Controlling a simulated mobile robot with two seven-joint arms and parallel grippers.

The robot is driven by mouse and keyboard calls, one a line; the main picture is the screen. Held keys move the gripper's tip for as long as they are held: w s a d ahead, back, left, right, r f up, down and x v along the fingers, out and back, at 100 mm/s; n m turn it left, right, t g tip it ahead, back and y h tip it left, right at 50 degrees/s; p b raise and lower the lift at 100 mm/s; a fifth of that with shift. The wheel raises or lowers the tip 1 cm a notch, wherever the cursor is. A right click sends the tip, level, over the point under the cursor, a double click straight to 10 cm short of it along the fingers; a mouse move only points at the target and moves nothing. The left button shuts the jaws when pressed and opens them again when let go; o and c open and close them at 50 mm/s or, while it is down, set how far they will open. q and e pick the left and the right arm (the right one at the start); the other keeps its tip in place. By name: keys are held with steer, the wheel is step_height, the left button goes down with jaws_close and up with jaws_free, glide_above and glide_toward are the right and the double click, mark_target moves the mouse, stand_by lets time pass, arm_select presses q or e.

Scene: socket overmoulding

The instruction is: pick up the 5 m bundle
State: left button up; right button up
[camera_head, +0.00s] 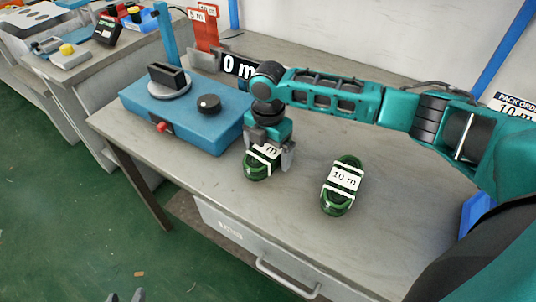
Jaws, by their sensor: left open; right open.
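A green coiled bundle (257,173) with white ties lies on the grey bench, right of the blue machine. Its white label is partly hidden by my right gripper, so only "m" can be read. My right gripper (268,160) points down over this bundle, open, with its fingers at either side of it. I cannot tell whether they touch it. A second green bundle (342,200), labelled "10 m", lies apart to the right. The tips of my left gripper (126,296) show at the bottom edge, open, over the green floor, far from the bundles.
A blue machine (190,115) with a black knob stands left of the bundles. Behind it are a red stand (203,35) labelled "5 m" and a black "0 m" sign (238,66), partly covered. The bench front is clear above a drawer (262,250).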

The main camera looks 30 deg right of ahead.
steer(key=shift+f, duration=0.1)
steer(key=c, duration=1.1)
